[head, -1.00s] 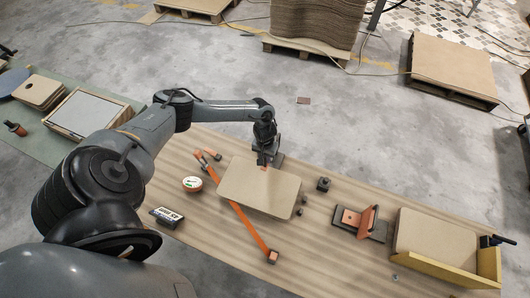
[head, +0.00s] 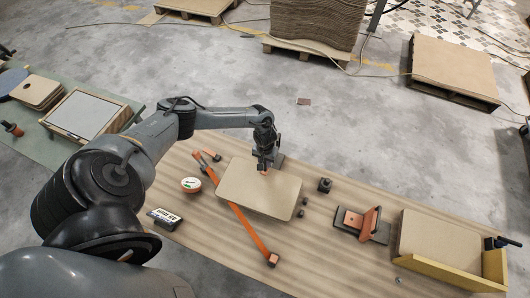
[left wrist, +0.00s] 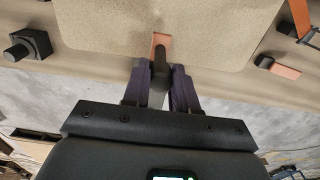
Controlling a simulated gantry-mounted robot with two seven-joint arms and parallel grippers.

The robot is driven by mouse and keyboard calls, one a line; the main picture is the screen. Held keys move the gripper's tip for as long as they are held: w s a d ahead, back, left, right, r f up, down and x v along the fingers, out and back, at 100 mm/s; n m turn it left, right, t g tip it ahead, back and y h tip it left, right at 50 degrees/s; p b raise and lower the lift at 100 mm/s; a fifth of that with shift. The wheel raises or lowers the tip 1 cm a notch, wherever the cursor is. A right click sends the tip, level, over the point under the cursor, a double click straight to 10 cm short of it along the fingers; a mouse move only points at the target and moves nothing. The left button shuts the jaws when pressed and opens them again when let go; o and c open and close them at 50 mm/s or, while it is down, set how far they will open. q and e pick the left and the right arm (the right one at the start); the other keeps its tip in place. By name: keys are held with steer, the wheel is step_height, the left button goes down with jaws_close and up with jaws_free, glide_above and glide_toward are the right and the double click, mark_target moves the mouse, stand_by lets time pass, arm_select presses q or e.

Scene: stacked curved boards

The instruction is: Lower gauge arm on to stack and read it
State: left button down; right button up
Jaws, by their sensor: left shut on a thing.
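A tan board stack with rounded corners (head: 258,192) lies on the wooden table; its top fills the upper left wrist view (left wrist: 120,20). My left gripper (head: 264,168) is at its far edge, pointing down. It is shut on a dark knob (left wrist: 159,76) with an orange tab (left wrist: 160,42) that reaches over the board's edge. A long orange bar (head: 246,226) runs along the stack's left side. A round white dial with a green mark (head: 190,185) is left of it; its reading is too small to make out. My right gripper is not in view.
A small label sign (head: 164,217) stands at the table's left edge. A black block (head: 324,185) and an orange fixture on a dark base (head: 362,222) are to the right. Farther right, a yellow-sided tray (head: 450,271) holds more board.

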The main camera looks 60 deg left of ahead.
arm_select(q)
steer(key=shift+f+b, duration=0.85)
steer(key=shift+f, duration=0.6)
steer(key=c, duration=0.7)
jaws_free()
steer(key=shift+r, duration=0.15)
step_height(320, 180, up, 3)
steer(key=p, duration=0.3)
steer(key=shift+p, duration=0.4)
step_height(320, 180, up, 5)
steer(key=p, duration=0.5)
steer(key=shift+p, duration=0.3)
